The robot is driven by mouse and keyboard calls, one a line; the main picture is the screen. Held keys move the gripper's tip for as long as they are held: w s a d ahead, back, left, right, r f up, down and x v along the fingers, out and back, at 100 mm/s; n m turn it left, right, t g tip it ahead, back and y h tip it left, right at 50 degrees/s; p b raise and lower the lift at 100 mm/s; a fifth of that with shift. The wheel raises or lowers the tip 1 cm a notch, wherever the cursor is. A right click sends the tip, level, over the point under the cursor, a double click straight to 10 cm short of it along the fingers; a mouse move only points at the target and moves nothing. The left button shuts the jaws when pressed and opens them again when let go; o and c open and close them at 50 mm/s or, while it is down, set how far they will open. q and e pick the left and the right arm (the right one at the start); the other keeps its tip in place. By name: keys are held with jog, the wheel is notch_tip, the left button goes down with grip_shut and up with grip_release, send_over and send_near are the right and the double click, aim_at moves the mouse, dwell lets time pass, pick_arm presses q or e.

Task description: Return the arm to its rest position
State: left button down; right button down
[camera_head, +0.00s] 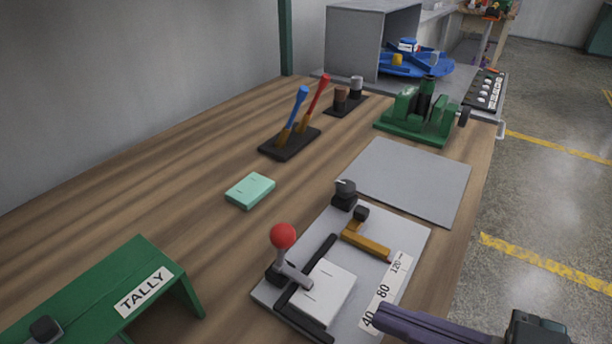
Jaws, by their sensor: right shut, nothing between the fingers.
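My right gripper (388,318) shows at the bottom right edge as a dark purple-grey shape pointing left, with a black part of my arm (537,328) behind it. It is shut and empty. Its tip overlaps the near right corner of a grey plate (405,235) marked 40, 80 and 120; I cannot tell whether it touches the plate. The rest of my right arm is cut off by the frame. My left gripper is not in view.
A red-knobbed lever (283,237) stands up from the marked plate. A green TALLY stand (140,262) is at lower left. Brushes in a black holder (290,143) and a green vise-like device (415,120) stand farther back. The wooden benchtop (150,185) is clear at left.

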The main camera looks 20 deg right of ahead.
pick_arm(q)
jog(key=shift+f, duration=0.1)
pick_arm(e)
jog(key=shift+s+d+f, duration=0.15)
jog(key=shift+s+d, duration=0.2)
jog(key=shift+s, duration=0.1)
